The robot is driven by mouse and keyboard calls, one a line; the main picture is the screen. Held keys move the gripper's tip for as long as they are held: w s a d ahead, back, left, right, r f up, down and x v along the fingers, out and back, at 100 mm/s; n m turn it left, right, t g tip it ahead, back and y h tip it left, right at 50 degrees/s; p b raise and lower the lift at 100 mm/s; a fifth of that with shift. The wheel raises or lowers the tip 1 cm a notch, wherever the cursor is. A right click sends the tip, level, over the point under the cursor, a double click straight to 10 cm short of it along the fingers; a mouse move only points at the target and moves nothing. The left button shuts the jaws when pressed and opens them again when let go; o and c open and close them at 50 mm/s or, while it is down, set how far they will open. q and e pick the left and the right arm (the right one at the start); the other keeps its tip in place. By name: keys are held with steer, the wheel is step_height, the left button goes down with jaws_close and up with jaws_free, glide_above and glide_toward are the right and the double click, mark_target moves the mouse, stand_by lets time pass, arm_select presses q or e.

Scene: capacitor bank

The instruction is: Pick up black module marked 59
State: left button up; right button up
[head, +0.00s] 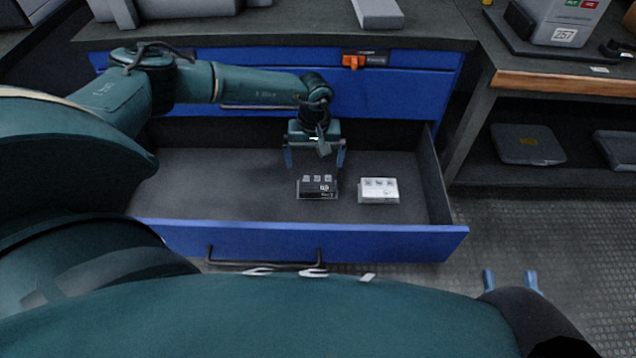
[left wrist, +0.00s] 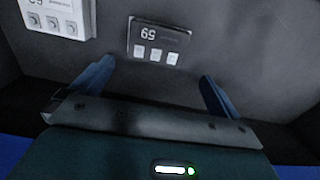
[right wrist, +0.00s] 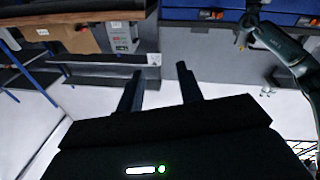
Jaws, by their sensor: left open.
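The black module marked 59 (head: 317,187) lies in the open blue drawer, right of the drawer's middle. In the left wrist view the black module (left wrist: 158,42) shows its number upside down, just beyond the fingers. My left gripper (head: 314,164) is open and empty, reaching down into the drawer just behind the module, apart from it. Its two blue fingers also show in the left wrist view (left wrist: 158,85). A white module (head: 379,190) lies to the right of the black one. My right gripper (head: 511,282) has its fingers apart and empty, outside the drawer at the lower right.
The open drawer's blue front (head: 310,242) and side walls surround the modules. The drawer floor left of the black module is bare. A dark counter (head: 270,30) stands above the drawer. A shelf unit (head: 560,85) stands at the right.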

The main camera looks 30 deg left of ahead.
arm_select(q)
step_height(320, 180, down, 3)
steer(key=shift+r, duration=0.2)
steer(key=f+b, duration=0.1)
steer(key=f, duration=0.2)
steer(key=d+f+b, duration=0.1)
steer(key=f, duration=0.1)
steer(key=shift+s+f+b, duration=0.1)
steer(key=shift+s+b, duration=0.15)
steer(key=shift+b, duration=0.05)
steer(key=c, duration=1.1)
steer(key=shift+r, duration=0.2)
